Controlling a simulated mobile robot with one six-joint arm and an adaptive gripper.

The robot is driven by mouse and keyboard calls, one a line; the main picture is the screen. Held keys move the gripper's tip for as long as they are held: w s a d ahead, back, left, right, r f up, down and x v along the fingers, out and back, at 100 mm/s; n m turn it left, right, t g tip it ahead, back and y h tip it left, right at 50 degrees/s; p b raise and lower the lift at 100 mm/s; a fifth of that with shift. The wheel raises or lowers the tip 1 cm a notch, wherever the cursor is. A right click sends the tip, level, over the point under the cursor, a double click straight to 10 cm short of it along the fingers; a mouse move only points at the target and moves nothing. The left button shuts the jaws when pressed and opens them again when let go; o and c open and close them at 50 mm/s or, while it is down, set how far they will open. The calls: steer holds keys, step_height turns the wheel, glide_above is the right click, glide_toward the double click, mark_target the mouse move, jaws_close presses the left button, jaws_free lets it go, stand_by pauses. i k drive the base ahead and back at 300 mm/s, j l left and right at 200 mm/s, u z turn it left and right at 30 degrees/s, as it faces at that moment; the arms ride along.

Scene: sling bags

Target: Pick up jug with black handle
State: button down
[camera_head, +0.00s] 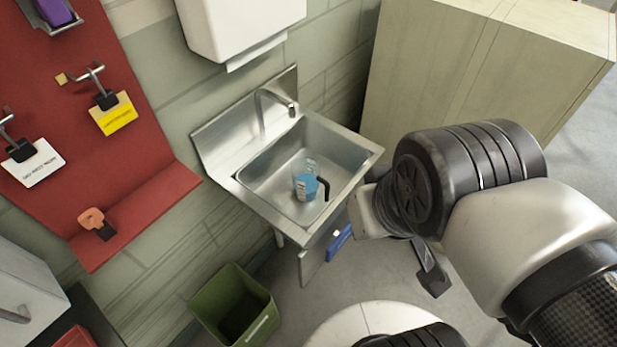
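A small clear jug with blue on it (306,187) stands in the basin of the metal sink (235,187). Its black handle is on its right side. My arm comes in from the right, and its wrist is to the right of the sink, apart from the jug. A dark part of my gripper (432,275) shows below the wrist. The rest of the gripper is hidden behind the wrist, so its opening cannot be seen. Nothing is seen held in the visible part.
A faucet (268,100) rises at the back of the sink. A white dispenser (240,30) hangs above it. A green bin (235,308) stands on the floor below. A red wall panel (150,205) with hooks is at left. A pale cabinet (470,65) stands behind my arm.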

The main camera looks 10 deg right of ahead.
mark_target(312, 185)
steer(key=i+l+u, duration=0.15)
steer(key=i+l, duration=0.6)
